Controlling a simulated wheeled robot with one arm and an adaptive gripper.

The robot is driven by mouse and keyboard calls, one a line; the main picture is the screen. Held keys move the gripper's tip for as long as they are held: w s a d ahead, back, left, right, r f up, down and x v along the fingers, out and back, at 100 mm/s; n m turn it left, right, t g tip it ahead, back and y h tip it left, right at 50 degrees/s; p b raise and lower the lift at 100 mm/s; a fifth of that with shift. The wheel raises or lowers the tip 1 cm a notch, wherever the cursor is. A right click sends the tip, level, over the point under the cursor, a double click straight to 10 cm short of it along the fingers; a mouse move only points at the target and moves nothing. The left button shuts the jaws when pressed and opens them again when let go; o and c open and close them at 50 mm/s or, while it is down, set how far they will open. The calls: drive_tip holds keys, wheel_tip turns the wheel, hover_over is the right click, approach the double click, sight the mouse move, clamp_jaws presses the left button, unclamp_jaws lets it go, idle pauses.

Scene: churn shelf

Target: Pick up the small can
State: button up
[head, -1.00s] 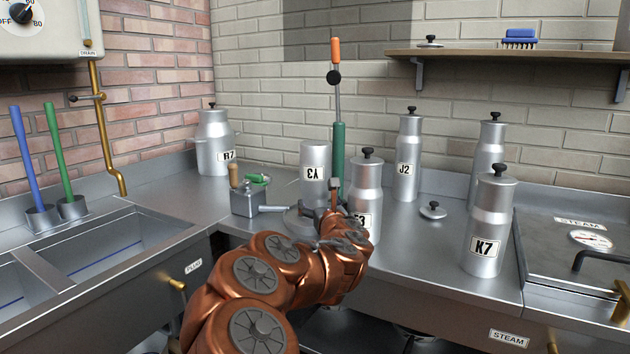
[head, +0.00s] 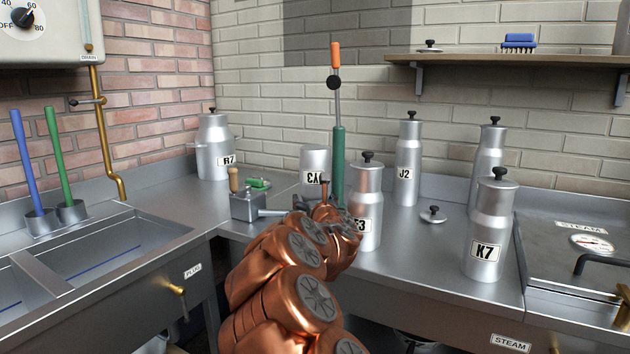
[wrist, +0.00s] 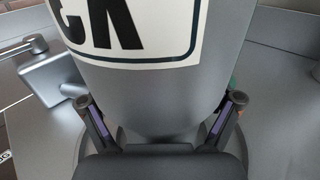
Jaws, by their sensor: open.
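The small can (head: 314,160) is a grey metal cylinder with no knobbed lid on top and an upside-down white label. It stands at the back of the counter in the head view, its lower part hidden behind my arm. In the wrist view the can (wrist: 165,90) fills the middle, its label cut off by the top edge. My gripper (wrist: 160,122) is open, with one finger on each side of the can's lower part. I cannot tell whether the fingers touch it.
A lidded can (head: 367,190) stands close to the right of my arm. A green post (head: 338,165) rises just behind. A small metal box with a handle (head: 247,205) is on the left. Cans J2 (head: 407,165), K7 (head: 488,230) and R7 (head: 213,150) stand farther off.

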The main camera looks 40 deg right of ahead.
drive_tip(key=c, duration=1.3)
